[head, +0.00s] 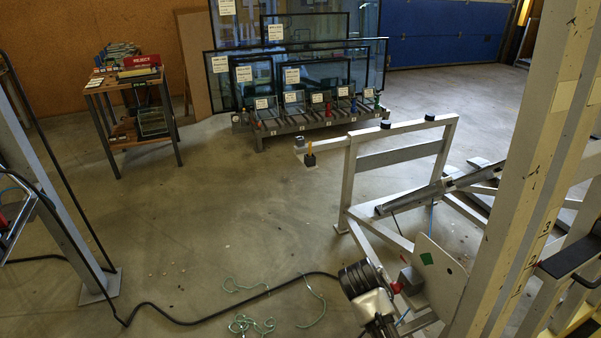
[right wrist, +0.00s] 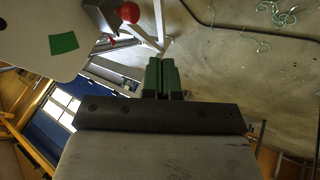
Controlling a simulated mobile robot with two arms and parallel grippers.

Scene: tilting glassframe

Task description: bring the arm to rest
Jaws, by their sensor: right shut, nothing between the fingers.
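My right gripper (right wrist: 160,78) shows in the right wrist view with its two dark green fingers together and nothing between them. It points over the floor beside the tilting frame and appears apart from it. In the head view, the grey metal tilting frame (head: 402,154) stands at the right. A pale plate (head: 440,275) with a green mark is on its near side, next to a red knob (head: 397,287). The plate (right wrist: 35,40) and red knob (right wrist: 128,12) also show at the upper left of the right wrist view. My left gripper is not in view.
A rack (head: 300,122) with several framed glass panes stands at the back. A small wooden table (head: 108,84) is at the left. A black cable (head: 220,312) and green cord (head: 250,325) lie on the near floor. A tall pale post (head: 530,170) blocks the right side. The middle floor is mostly clear.

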